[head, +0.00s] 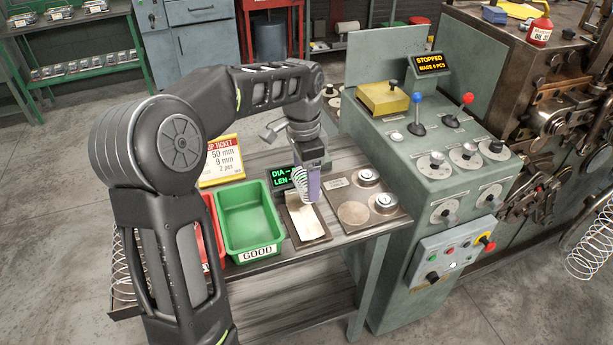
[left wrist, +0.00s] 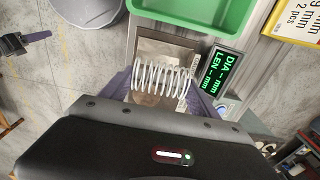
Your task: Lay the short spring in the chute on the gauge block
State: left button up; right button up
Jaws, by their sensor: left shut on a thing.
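My left gripper (head: 308,190) is shut on a pale wire spring (left wrist: 162,78). The coil lies crosswise between the two purple fingers in the left wrist view. In the head view the spring (head: 297,181) is partly hidden by a finger. The gripper points down and holds the spring over the gauge block (head: 308,222), a brown plate with a pale top on the bench. I cannot make out the chute's shape. The gauge display (head: 281,178) behind it shows dashes for DIA and LEN.
A green GOOD tray (head: 250,252) and a red tray (head: 212,235) stand left of the gauge block. A plate with round discs (head: 353,213) lies to its right. The job ticket (head: 221,160) stands behind. The green control console (head: 437,160) bounds the bench on the right.

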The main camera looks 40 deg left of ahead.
pick_arm(q)
notch_tip(320, 180, down, 7)
jog(key=b, duration=0.5)
jog(key=shift+r, duration=0.1)
jog(key=shift+f+b, duration=0.95)
jog(key=shift+f, duration=0.3)
jog(key=o, duration=1.5)
jog(key=shift+c, duration=0.2)
jog(key=shift+r, duration=0.1)
notch_tip(320, 180, up, 8)
jog(key=shift+s+a+f+b, duration=0.1)
jog(key=shift+s+f+b, duration=0.1)
jog(key=shift+b, duration=0.1)
